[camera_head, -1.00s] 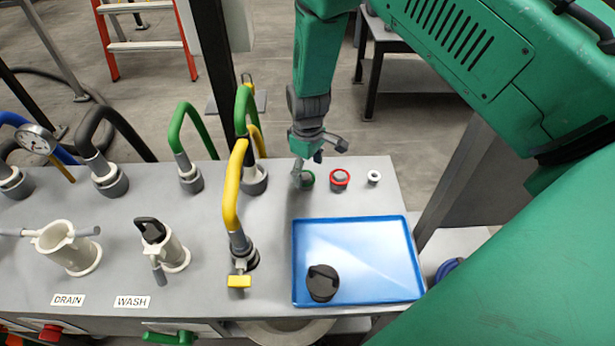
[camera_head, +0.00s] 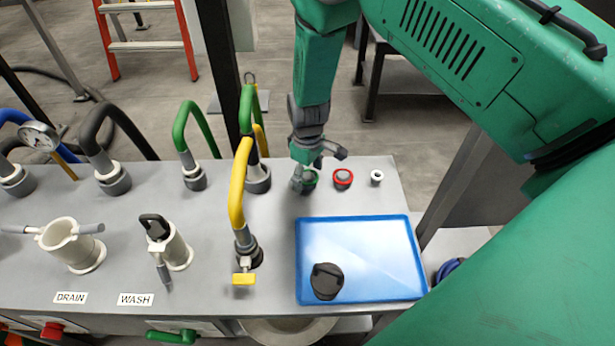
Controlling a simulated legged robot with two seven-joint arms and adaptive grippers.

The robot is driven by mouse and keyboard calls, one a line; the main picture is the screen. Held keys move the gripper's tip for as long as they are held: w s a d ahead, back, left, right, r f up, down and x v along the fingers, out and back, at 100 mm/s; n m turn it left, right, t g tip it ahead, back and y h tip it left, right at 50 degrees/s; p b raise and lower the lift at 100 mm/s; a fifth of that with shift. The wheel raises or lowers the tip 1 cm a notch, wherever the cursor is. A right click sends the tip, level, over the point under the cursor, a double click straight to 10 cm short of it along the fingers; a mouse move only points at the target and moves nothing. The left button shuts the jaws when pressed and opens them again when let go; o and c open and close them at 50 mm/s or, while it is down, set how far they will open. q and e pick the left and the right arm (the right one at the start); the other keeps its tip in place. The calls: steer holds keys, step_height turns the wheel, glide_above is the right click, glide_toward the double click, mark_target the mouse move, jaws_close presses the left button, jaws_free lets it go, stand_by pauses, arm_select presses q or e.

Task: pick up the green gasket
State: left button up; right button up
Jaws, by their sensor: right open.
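The green gasket (camera_head: 311,180) is a small green ring on the grey bench top, behind the blue tray. My right gripper (camera_head: 308,177) reaches down from above, right over the gasket, with its fingers apart. One finger comes down on the gasket's left side and hides part of it. I cannot tell whether the fingers touch the ring. My left gripper does not show.
A red gasket (camera_head: 343,178) and a small white ring (camera_head: 376,177) stand close to the right of the green one. The blue tray (camera_head: 375,290) holds a black cap (camera_head: 327,281). A yellow hose (camera_head: 240,185) rises to the left.

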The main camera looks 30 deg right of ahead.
steer(key=shift+a, duration=0.15)
steer(key=c, duration=0.4)
steer(key=shift+d, duration=0.2)
steer(key=c, duration=0.4)
steer(key=shift+d, duration=0.25)
